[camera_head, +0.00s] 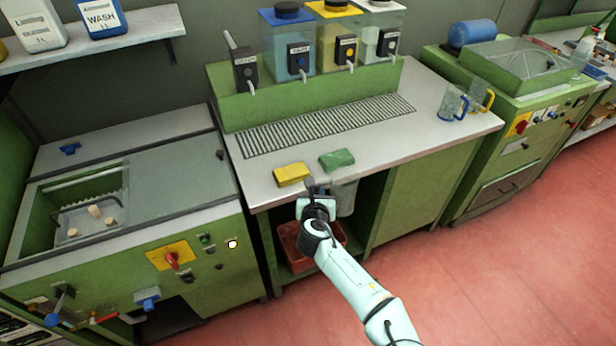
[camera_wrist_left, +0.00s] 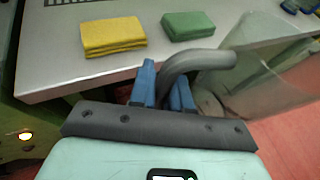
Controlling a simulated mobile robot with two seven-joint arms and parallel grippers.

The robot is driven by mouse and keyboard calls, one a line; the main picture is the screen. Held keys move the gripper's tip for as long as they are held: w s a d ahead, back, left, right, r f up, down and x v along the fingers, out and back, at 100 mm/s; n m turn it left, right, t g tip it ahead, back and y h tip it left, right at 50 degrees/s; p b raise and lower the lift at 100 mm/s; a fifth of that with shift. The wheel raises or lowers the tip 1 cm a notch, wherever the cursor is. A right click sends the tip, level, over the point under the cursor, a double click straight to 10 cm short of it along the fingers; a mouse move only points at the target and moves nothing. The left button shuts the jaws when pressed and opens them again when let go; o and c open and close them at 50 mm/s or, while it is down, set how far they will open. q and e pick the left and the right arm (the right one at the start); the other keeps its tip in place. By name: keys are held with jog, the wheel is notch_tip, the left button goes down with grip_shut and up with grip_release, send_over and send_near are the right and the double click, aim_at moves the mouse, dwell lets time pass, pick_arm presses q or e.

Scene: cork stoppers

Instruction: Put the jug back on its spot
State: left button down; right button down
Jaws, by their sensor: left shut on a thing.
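My left gripper (camera_head: 318,190) is at the counter's front edge in the head view. In the left wrist view its blue fingers (camera_wrist_left: 165,88) are shut on the grey handle (camera_wrist_left: 205,62) of a clear jug (camera_wrist_left: 265,72). The jug's body (camera_head: 346,197) also shows in the head view, just right of the gripper, in front of the counter edge and partly hidden by it. I cannot tell whether it touches the counter. Its spot is not clearly marked in these views. My right gripper is not in view.
A yellow cloth (camera_head: 292,174) and a green cloth (camera_head: 337,159) lie near the counter edge. Two clear jugs, one with a blue handle (camera_head: 461,106) and one with a yellow handle (camera_head: 489,100), stand at the counter's right end. Dispensers (camera_head: 297,60) stand behind a slotted drain (camera_head: 325,125).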

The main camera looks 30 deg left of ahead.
pick_arm(q)
jog(key=s+d+f+m+t+h, duration=0.1)
jog(key=s+d+f+m+h, duration=0.3)
jog(key=s+d+f+h, duration=0.1)
jog(key=shift+s+d+f, duration=0.55)
jog(key=shift+s+d, duration=0.1)
jog(key=shift+s, duration=0.5)
